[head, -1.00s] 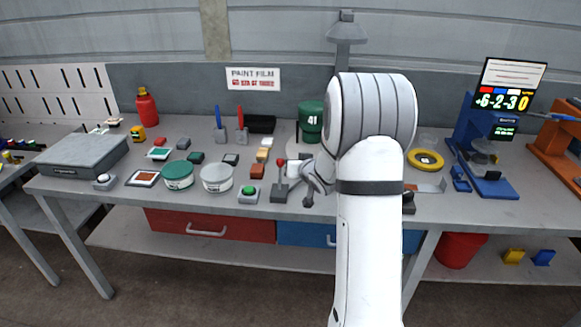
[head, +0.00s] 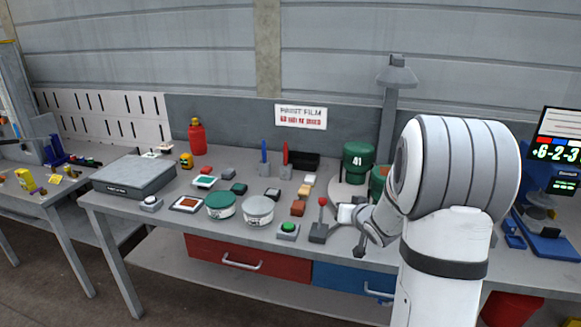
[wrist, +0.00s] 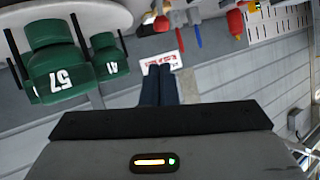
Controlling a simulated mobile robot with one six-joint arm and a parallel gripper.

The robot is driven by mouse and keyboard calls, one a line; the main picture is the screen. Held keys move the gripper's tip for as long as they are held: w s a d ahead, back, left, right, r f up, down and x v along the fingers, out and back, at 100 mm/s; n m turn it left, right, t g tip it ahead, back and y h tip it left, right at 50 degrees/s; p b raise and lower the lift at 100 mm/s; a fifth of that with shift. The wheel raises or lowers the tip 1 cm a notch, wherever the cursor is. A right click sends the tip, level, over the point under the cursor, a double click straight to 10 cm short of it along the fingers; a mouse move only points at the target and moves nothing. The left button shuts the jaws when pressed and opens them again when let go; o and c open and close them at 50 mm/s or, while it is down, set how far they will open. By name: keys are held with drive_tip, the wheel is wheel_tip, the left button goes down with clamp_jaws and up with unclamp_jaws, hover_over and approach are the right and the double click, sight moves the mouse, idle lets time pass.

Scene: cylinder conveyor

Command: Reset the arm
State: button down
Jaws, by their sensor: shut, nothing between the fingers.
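My arm rises at the right of the head view, its elbow bent high and the forearm folded away behind it. My gripper (head: 361,246) shows only in part there, low beside the red-knobbed lever at the bench front. In the wrist view my gripper's two dark fingers (wrist: 159,72) are together, with nothing between them. The wrist view looks across the bench tilted, with the green cylinder marked 57 (wrist: 62,75) at its left and the green one marked 41 (wrist: 110,62) beside it.
The cylinder marked 41 (head: 356,162) stands on a round pale platform close to my arm. The lever (head: 320,225), a green button (head: 288,229) and two round tubs (head: 221,205) line the bench front. A red bottle (head: 197,137) stands at the back left.

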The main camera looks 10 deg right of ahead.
drive_tip(key=s+a+r+g, duration=0.1)
drive_tip(key=s+a+g, duration=0.2)
drive_tip(key=s, duration=0.8)
drive_tip(key=s+a+r+n+g, duration=0.1)
drive_tip(key=s+a+g, duration=0.3)
drive_tip(key=s+a, duration=0.3)
drive_tip(key=s+a+r+n+g, duration=0.1)
drive_tip(key=s+a, duration=0.4)
drive_tip(key=s, duration=1)
drive_tip(key=shift+a+r+g, duration=0.25)
drive_tip(key=shift+r+g, duration=0.2)
drive_tip(key=shift+g, duration=0.75)
